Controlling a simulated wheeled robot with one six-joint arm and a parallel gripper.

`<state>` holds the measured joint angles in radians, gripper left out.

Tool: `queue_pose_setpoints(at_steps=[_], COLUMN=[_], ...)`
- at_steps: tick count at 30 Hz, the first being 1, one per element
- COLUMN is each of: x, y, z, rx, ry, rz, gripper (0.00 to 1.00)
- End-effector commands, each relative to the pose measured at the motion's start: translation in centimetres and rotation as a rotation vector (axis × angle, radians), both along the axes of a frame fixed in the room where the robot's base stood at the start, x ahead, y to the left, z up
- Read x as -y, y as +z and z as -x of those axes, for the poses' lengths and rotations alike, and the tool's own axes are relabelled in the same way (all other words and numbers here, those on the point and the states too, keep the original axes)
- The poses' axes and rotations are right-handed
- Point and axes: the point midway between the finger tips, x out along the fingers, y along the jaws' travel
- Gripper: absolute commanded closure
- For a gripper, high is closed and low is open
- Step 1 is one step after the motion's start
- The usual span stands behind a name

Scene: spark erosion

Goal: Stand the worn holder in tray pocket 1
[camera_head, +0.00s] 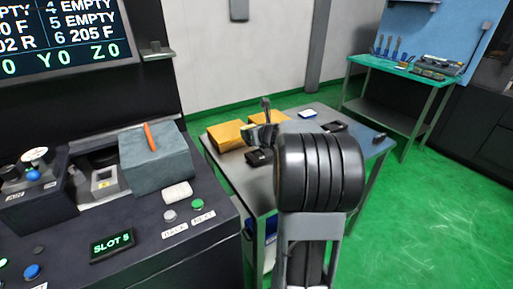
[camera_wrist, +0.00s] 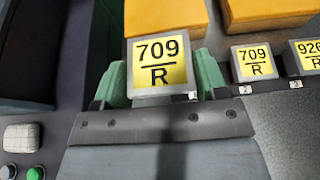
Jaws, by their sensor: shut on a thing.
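In the wrist view my gripper (camera_wrist: 160,84) has its green fingers shut on a grey holder (camera_wrist: 150,97) with a yellow 709/R label. The small pocket mark 1 (camera_wrist: 193,96) shows at the holder's lower right corner. The held holder is in line with pocket 1, left of another 709/R holder (camera_wrist: 252,62) by mark 2 and a 926/R holder (camera_wrist: 308,56) by mark 3. Its base is hidden, so I cannot tell whether it touches the pocket floor.
Orange blocks (camera_wrist: 165,16) lie just behind the holders. In the head view the grey table (camera_head: 230,172) stands right of the dark machine console (camera_head: 180,245), with its lit SLOT 5 display (camera_head: 112,244). A second green-topped table (camera_head: 400,68) stands at the back right.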

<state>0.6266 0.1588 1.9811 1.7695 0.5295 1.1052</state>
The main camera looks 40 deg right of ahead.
Motion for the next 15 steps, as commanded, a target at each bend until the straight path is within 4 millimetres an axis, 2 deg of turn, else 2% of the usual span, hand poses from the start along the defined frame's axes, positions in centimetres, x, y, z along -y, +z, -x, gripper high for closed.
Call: queue_pose_setpoints(at_steps=[1, 6, 15], x=[1.1, 2.8, 4.0], y=[-1.1, -3.8, -5.4], z=[-0.5, -1.7, -2.7], rx=[-0.002, 0.000, 0.003], ry=[-0.004, -0.001, 0.003], rz=[-0.003, -0.001, 0.001], gripper=[0.68, 0.68, 0.68])
